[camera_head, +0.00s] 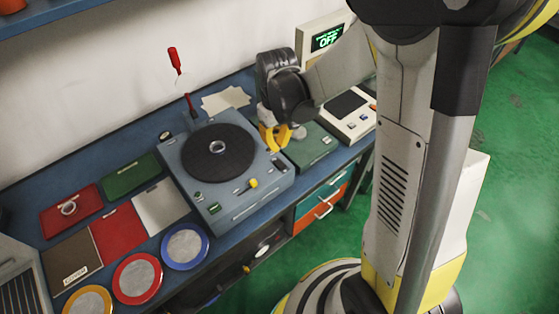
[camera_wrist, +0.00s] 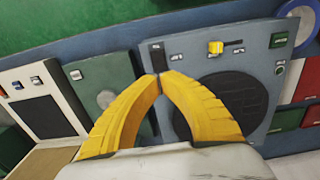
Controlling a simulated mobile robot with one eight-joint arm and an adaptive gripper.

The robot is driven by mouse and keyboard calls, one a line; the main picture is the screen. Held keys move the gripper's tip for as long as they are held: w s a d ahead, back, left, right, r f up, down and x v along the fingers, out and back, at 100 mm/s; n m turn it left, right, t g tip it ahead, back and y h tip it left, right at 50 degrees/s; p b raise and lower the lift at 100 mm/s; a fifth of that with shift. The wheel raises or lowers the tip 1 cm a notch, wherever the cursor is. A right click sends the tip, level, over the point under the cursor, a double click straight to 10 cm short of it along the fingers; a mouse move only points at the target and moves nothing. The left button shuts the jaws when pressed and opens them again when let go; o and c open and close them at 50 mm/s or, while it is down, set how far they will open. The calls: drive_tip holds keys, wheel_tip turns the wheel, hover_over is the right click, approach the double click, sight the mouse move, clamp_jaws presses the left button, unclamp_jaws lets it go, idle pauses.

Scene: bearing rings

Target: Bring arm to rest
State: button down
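My gripper (camera_head: 274,148) has yellow fingers and hangs over the right edge of the blue-grey turntable machine (camera_head: 235,200), beside the green box (camera_head: 312,146). In the wrist view the fingertips of my gripper (camera_wrist: 160,76) come together, with nothing seen between them. The machine's dark round platter (camera_wrist: 212,105) is partly hidden behind the right finger there. My arm reaches in from the right in the head view and is bent at the wrist.
A metal ring (camera_head: 68,208) lies on a red plate at the left. Blue (camera_head: 205,252), red (camera_head: 157,284) and yellow (camera_head: 70,302) rimmed discs lie along the bench front. A display (camera_head: 327,38) reads OFF.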

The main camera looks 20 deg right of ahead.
drive_tip(key=s+r+m+t+b, duration=0.3)
drive_tip(key=s+r+t+b, duration=0.2)
drive_tip(key=s+r, duration=0.6)
drive_tip(key=shift+s+m+t, duration=0.3)
drive_tip(key=shift+s+t, duration=0.6)
drive_tip(key=shift+t, duration=0.1)
